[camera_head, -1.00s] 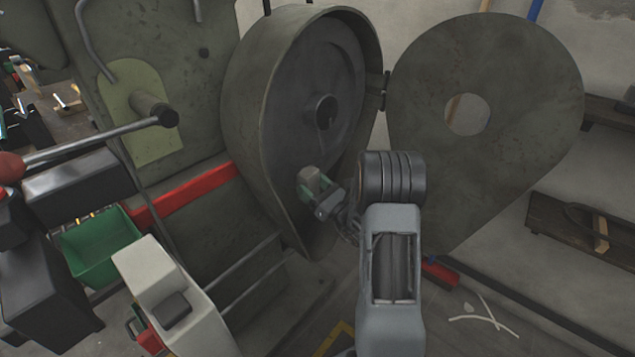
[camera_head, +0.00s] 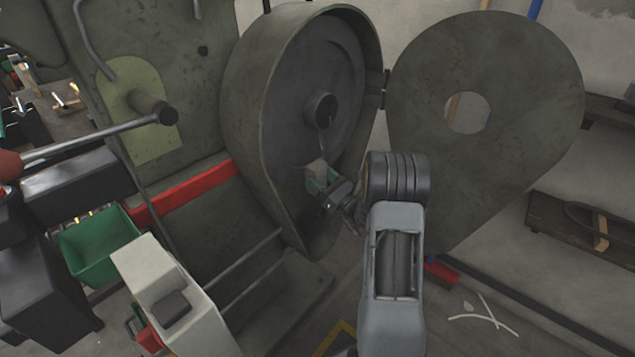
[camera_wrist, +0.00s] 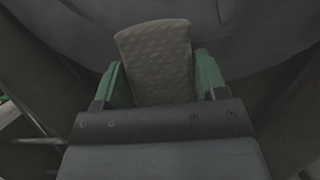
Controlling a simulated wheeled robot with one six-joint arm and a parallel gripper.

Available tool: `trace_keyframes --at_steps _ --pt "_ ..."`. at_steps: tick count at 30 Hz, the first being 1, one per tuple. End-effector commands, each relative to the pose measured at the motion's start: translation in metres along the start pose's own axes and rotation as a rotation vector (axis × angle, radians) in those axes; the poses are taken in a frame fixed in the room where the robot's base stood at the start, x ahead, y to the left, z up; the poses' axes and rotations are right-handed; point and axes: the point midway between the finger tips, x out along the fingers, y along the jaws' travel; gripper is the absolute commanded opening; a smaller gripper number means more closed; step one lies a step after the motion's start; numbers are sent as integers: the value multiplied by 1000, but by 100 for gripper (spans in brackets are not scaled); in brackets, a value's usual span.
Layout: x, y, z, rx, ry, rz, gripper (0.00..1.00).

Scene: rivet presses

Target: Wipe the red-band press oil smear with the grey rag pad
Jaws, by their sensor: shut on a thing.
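My gripper (camera_head: 322,186) is shut on the grey rag pad (camera_head: 318,172), inside the open round housing of the press (camera_head: 250,150) with the red band (camera_head: 195,192). In the wrist view the pad (camera_wrist: 157,62) stands between the green fingers of my gripper (camera_wrist: 160,85), with the dark inner face of the housing beyond it. I cannot tell whether the pad touches that face. A thin dark streak (camera_head: 326,140) runs down below the hub, just above the pad; it may be the oil smear. The pad and gripper hide the area behind them.
The teardrop cover (camera_head: 530,90) hangs open on its hinge, right of the housing and close to my arm. A lever, a green bin (camera_head: 98,245) and a pale box (camera_head: 165,290) stand at the left. The housing rim surrounds my gripper.

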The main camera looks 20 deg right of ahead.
Motion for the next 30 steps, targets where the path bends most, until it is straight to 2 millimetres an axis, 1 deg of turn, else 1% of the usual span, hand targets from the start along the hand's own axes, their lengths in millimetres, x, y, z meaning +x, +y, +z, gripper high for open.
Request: trace_keyframes --at_steps 9,16,22,30 --pt "2 -26 -2 -2 0 0 47" --pt "3 -35 -1 -1 0 1 47" --pt "2 -32 0 1 1 1 47" --pt "2 -9 0 1 1 2 47"
